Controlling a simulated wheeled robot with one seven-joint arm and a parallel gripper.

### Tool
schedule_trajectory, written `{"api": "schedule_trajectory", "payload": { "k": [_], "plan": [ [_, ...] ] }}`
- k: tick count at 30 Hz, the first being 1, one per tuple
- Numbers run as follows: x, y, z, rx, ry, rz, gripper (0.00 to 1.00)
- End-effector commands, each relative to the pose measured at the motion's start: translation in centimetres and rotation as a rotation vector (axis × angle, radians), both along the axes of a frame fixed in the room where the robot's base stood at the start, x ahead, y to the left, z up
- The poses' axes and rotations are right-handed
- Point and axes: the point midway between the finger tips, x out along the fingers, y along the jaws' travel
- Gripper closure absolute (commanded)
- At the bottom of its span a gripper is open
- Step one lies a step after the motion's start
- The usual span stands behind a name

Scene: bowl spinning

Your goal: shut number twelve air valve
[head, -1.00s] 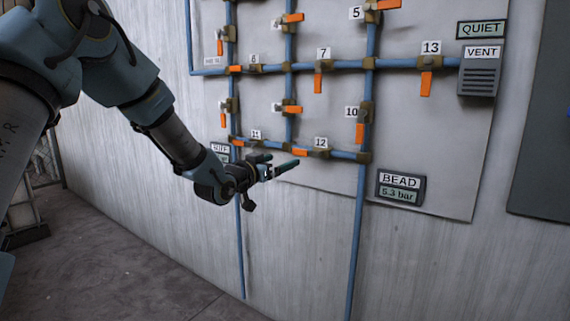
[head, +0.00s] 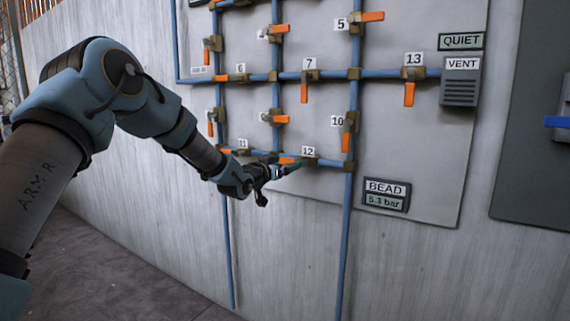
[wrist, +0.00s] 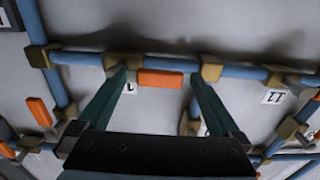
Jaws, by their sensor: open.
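Number twelve valve has a brass body (head: 309,160) under its "12" label, on the lowest horizontal blue pipe. Its orange handle (head: 288,160) points left along the pipe, partly covered by my fingers. My gripper (head: 291,167) is open at this valve. The wrist view is upside down relative to the labels. There the handle (wrist: 160,79) lies along the pipe, between my two open fingertips (wrist: 157,76). The left fingertip is by the valve body (wrist: 118,62) and the right one near a pipe joint (wrist: 210,69). I cannot tell whether the fingers touch anything.
Valve 11 (head: 243,151) is left on the same pipe. Valve 10's handle (head: 346,143) hangs down at the right, above the pipe. A "BEAD" display (head: 386,200) reads 5.3 bar. A vent box (head: 461,88) is upper right. The wall below the pipe is mostly clear.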

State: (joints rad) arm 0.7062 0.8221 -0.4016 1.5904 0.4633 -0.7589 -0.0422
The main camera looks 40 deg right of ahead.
Motion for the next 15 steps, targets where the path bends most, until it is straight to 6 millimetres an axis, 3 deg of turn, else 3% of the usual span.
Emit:
{"api": "schedule_trajectory", "payload": {
  "k": [2, 15],
  "plan": [
    [0.0, 0.01, 0.01, 0.0, 0.0, 0.0, 0.03],
    [-0.01, 0.03, 0.01, 0.0, 0.0, 0.0, 0.53]
  ]
}}
